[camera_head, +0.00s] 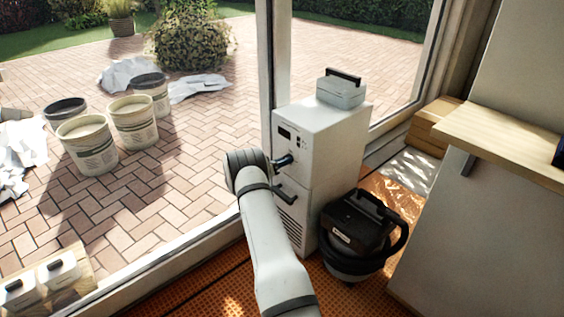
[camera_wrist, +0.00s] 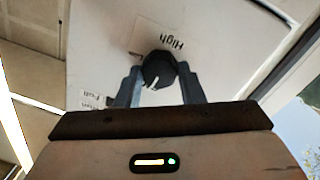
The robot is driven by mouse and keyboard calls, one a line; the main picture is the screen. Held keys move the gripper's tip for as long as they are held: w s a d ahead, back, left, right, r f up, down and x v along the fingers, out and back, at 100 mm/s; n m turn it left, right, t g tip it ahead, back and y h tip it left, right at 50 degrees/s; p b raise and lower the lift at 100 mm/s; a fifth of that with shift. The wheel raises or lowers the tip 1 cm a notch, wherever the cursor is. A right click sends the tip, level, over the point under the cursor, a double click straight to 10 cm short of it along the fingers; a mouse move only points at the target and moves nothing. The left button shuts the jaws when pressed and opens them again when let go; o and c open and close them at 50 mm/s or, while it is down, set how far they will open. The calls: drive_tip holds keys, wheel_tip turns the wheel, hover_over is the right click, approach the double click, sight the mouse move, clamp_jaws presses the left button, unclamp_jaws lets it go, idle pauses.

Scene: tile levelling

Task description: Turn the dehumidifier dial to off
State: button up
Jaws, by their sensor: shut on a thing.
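The dehumidifier (camera_head: 336,137) is a tall white cabinet by the window frame, with a small dark display (camera_head: 284,133) on its front. In the wrist view its dial (camera_wrist: 157,64) is a round black knob with a white pointer line aimed down and slightly left in the picture. A "High" label shows upside down above right of the dial, and another label, partly covered, sits at the lower left. My gripper (camera_wrist: 158,75) is shut on the dial, one finger at each side. In the head view my gripper (camera_head: 284,160) is at the cabinet front and the dial is hidden.
A grey case (camera_head: 341,90) stands on the dehumidifier. A black vacuum (camera_head: 358,228) stands close at its right. A dark handle (camera_head: 291,193) sits below my gripper. A wooden ledge (camera_head: 500,130) is at the right. Several buckets (camera_head: 133,122) stand outside on the paving.

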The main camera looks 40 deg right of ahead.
drive_tip(key=shift+n, duration=0.6)
drive_tip(key=o, duration=1)
drive_tip(key=a+p, duration=0.1)
drive_tip(key=a, duration=0.6)
drive_tip(key=shift+a, duration=0.4)
drive_tip(key=shift+s+f, duration=0.1)
